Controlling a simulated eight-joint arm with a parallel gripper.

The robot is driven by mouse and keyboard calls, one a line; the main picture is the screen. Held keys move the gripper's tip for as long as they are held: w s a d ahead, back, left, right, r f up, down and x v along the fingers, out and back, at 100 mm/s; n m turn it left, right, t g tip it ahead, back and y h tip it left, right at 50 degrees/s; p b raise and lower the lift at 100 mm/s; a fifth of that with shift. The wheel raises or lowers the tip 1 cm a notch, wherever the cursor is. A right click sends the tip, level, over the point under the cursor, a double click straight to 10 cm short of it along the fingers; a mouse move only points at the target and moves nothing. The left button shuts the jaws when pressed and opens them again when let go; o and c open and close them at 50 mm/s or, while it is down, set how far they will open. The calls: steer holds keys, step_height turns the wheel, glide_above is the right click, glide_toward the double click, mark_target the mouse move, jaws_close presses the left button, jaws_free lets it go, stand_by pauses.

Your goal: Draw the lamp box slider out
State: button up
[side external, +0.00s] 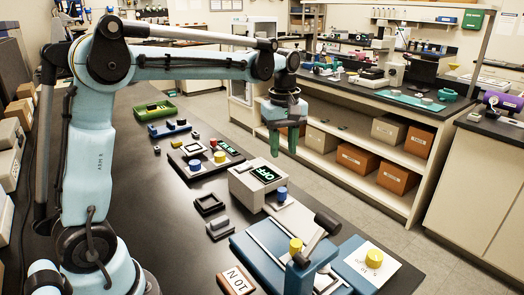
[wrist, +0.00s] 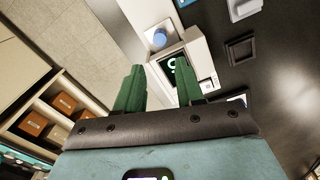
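A beige box with a lit green OFF display (side external: 258,181), most likely the lamp box, stands on the dark bench in the side external view. A blue knob (side external: 281,193) sits by its right front, at a pale base (side external: 294,217). In the wrist view the box's display (wrist: 173,67) shows partly between and behind the fingers, with the blue knob (wrist: 160,38) above it. Which part is the slider I cannot tell. My gripper (side external: 283,153) has two green fingers, apart and empty, pointing down above the box and clear of it. The fingers show in the wrist view (wrist: 159,72).
A blue fixture (side external: 256,262) with a yellow knob stands close in front of the box. A white-topped plate with a yellow knob (side external: 374,258) lies to its right. A small black frame (side external: 209,203) and a board with a display (side external: 205,157) lie left. The aisle floor is right.

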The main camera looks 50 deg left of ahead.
mark_target(283, 190)
steer(key=shift+n, duration=0.3)
steer(key=f, duration=1.2)
steer(key=shift+w+a+f, duration=0.15)
steer(key=shift+w+f, duration=0.05)
steer(key=shift+w, duration=0.05)
jaws_close()
